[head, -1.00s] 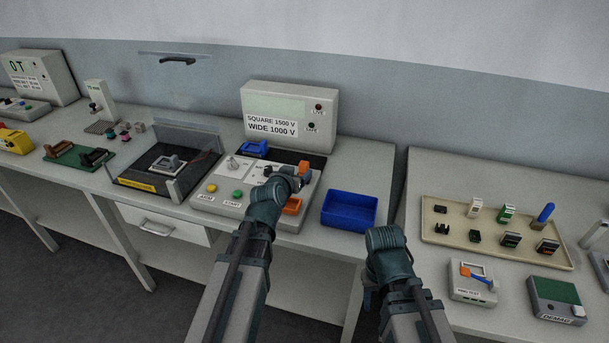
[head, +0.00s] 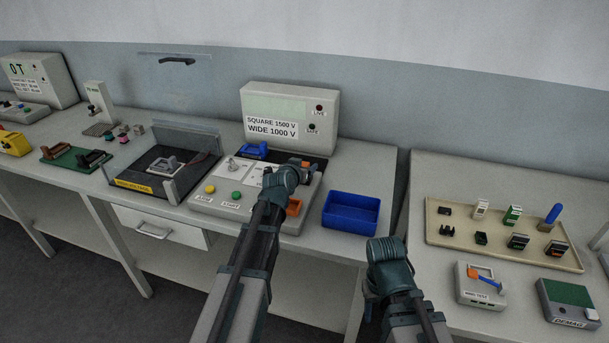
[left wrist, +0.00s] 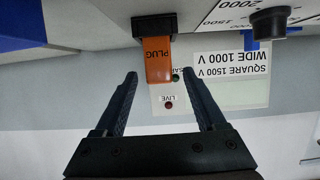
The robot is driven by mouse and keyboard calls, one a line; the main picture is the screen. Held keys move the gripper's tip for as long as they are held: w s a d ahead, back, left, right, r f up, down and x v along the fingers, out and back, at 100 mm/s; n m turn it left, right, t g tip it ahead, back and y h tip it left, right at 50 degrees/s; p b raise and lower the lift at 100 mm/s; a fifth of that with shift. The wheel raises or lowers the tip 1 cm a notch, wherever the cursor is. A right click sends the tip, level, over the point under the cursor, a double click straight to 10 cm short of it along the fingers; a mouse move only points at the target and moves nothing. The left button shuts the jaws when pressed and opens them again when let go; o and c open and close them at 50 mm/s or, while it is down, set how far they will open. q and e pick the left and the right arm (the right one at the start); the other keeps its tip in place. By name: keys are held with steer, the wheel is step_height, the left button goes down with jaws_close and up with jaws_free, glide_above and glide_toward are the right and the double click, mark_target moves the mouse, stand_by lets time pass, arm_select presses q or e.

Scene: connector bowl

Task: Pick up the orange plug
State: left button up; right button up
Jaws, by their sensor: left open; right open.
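The orange plug (head: 306,166) is at the right side of the test unit on the bench. The left wrist view shows the orange plug (left wrist: 157,58) with "PLUG" on it, seated in a dark socket piece. My left gripper (left wrist: 160,80) is open, its two fingers on either side of the plug's free end, with gaps on both sides. In the head view my left gripper (head: 301,170) is at the plug and partly hides it. My right gripper (head: 369,285) is low over the gap between the tables, empty, its fingers mostly hidden by my arm.
A box labelled "SQUARE 1500 V, WIDE 1000 V" (head: 290,112) stands behind the unit. A blue bin (head: 350,213) is to the right. A beige tray (head: 440,240) holds several connectors on the right table.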

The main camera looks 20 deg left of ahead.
arm_select(q)
jaws_close()
steer(key=shift+r, duration=0.2)
arm_select(e)
steer(key=shift+r, duration=0.15)
